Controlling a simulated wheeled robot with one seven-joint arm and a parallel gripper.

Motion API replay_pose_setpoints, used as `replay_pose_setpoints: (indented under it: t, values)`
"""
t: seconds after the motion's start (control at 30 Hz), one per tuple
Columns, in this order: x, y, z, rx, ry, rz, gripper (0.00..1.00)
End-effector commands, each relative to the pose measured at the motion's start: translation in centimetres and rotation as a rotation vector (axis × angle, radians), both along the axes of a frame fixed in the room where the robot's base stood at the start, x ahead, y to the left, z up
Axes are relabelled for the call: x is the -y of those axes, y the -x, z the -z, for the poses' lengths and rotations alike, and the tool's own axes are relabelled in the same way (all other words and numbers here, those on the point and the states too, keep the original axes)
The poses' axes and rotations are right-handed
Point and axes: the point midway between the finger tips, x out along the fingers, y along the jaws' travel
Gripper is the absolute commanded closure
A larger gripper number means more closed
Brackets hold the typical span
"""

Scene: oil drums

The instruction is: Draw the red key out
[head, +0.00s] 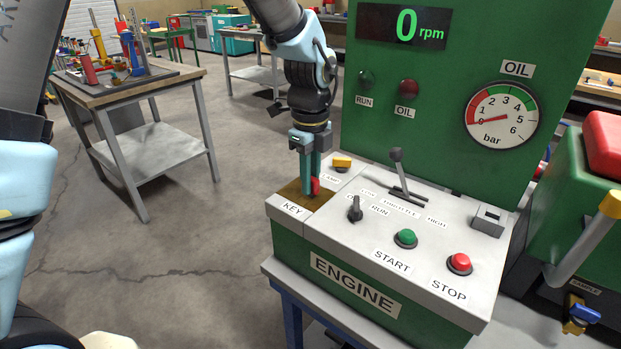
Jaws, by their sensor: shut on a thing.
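The red key (315,186) stands at the KEY spot on the left of the engine control box (370,297). Only a small red part of it shows beside the fingers. My gripper (310,188) points straight down over the brown key plate (292,192) and is shut on the red key. The fingers hide most of the key and its slot, so I cannot tell how deep it sits.
A yellow lamp switch (342,163) is close behind my gripper. To the right are the run switch (355,210), throttle lever (398,172), green START button (405,237) and red STOP button (459,263). A green gauge panel (440,100) rises behind. Left of the box is open floor.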

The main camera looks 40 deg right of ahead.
Motion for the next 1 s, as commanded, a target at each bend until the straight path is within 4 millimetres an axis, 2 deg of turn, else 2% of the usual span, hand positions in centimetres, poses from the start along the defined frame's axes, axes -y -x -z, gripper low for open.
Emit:
replay_pose_setpoints:
  t: [1.0]
  values:
    - [0.0, 0.0, -1.3, 0.0, 0.0, 0.0, 1.0]
